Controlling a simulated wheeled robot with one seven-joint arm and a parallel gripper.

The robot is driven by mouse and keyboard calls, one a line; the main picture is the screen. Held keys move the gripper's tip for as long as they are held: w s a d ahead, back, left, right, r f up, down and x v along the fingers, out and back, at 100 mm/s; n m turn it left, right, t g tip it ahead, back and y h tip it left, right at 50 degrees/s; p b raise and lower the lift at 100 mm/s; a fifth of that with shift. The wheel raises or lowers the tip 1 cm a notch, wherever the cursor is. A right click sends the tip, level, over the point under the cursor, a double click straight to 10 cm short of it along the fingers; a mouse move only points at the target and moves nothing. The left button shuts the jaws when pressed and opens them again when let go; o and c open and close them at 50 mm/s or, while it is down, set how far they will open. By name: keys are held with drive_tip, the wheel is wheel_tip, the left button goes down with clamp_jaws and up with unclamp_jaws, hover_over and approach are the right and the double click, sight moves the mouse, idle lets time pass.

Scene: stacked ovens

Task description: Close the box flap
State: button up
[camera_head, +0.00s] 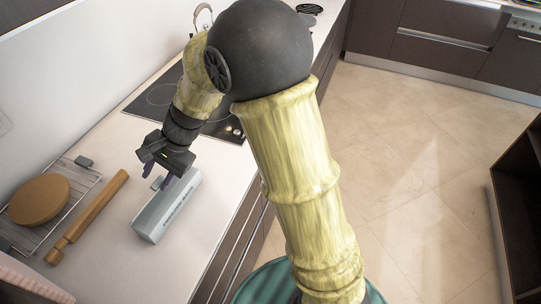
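A long, narrow grey-white box (168,212) with dark lettering on its side lies on the pale countertop, slanting from lower left to upper right. Its flap is too small to make out clearly, so I cannot tell its angle. My gripper (159,177) is over the upper left part of the box, pointing down. Its two purple fingers are apart, with nothing visible between them. The right finger is at or just above the box's upper edge; I cannot tell whether it touches. The gripper body hides little of the box.
A wooden rolling pin (88,216) lies left of the box. Beyond it, a wire rack (75,190) holds a round wooden board (40,199). A black cooktop (160,95) and a kettle (203,17) are behind. The counter in front of the box is clear.

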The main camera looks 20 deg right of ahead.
drive_tip(key=shift+w+a+r+m+g+h+p, duration=0.15)
drive_tip(key=shift+w+a+r+g+h+p, duration=0.25)
drive_tip(key=shift+p, duration=2)
drive_tip(key=shift+w+a+r+m+g+h+p, duration=0.15)
drive_tip(key=shift+w+a+g+h+p, duration=0.4)
drive_tip(key=shift+p, duration=1.85)
drive_tip(key=w+d+r+g+h+p, duration=0.1)
drive_tip(key=w+r+p, duration=0.15)
drive_tip(key=r, duration=0.55)
drive_tip(key=w+d+r+g+h+p, duration=0.1)
drive_tip(key=w+d+r+h, duration=0.1)
drive_tip(key=w+r, duration=0.35)
drive_tip(key=s+d+f+n+t+b, duration=0.1)
drive_tip(key=s+d+f+t+b, duration=0.1)
drive_tip(key=s+d, duration=0.35)
drive_tip(key=s+d+f+n+t+b, duration=0.1)
drive_tip(key=s+d+f+b, duration=0.1)
drive_tip(key=d, duration=0.7)
drive_tip(key=s+d+f+n+t+h+b, duration=0.1)
drive_tip(key=s+d+f+n, duration=0.1)
drive_tip(key=s, duration=0.4)
drive_tip(key=s+d+f+n+t+h+b, duration=0.1)
drive_tip(key=s+d+f+n+t+b, duration=0.1)
drive_tip(key=s+d, duration=0.5)
drive_tip(key=shift+f+n, duration=0.75)
drive_tip(key=shift+n, duration=0.45)
